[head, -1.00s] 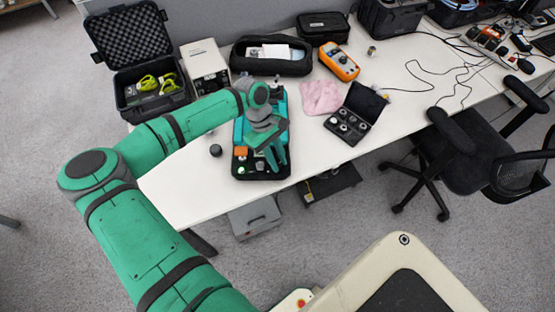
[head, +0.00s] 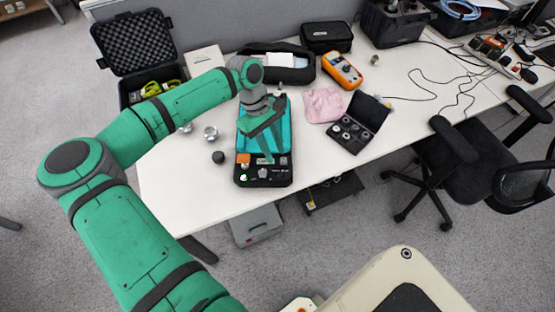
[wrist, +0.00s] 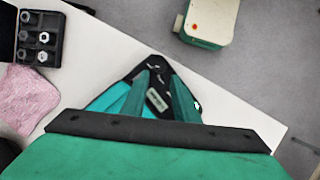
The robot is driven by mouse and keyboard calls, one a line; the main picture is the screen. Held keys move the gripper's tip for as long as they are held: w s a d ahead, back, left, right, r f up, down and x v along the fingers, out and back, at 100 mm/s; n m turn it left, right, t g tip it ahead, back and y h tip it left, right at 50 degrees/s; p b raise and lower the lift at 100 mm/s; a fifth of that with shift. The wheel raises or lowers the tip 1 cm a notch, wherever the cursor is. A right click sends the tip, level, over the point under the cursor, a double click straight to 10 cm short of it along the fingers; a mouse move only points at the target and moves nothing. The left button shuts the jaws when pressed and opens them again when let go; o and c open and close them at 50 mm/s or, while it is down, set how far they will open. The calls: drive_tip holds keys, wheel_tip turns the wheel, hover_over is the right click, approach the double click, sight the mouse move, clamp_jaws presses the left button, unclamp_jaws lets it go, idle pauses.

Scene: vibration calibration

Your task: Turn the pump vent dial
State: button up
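The pump unit (head: 264,183), a teal and black case with a small control panel, sits near the table's front edge. A pale round knob (head: 247,178) shows at the panel's left, below an orange part; I cannot tell whether it is the vent dial. My gripper (head: 275,156) hangs over the teal part and points down at the panel, partly covering it. In the wrist view the gripper's two fingers (wrist: 157,75) stand apart, with a pale label on the unit (wrist: 157,101) between them. The gripper is open and appears empty; contact with the panel cannot be told.
A black cap (head: 218,157) and two metal cylinders (head: 210,132) stand left of the unit. A pink cloth (head: 323,105), an open black case of fittings (head: 358,130) and an orange meter (head: 342,70) lie to its right. The table front left is clear.

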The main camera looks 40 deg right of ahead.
drive_tip(key=shift+v, duration=1.45)
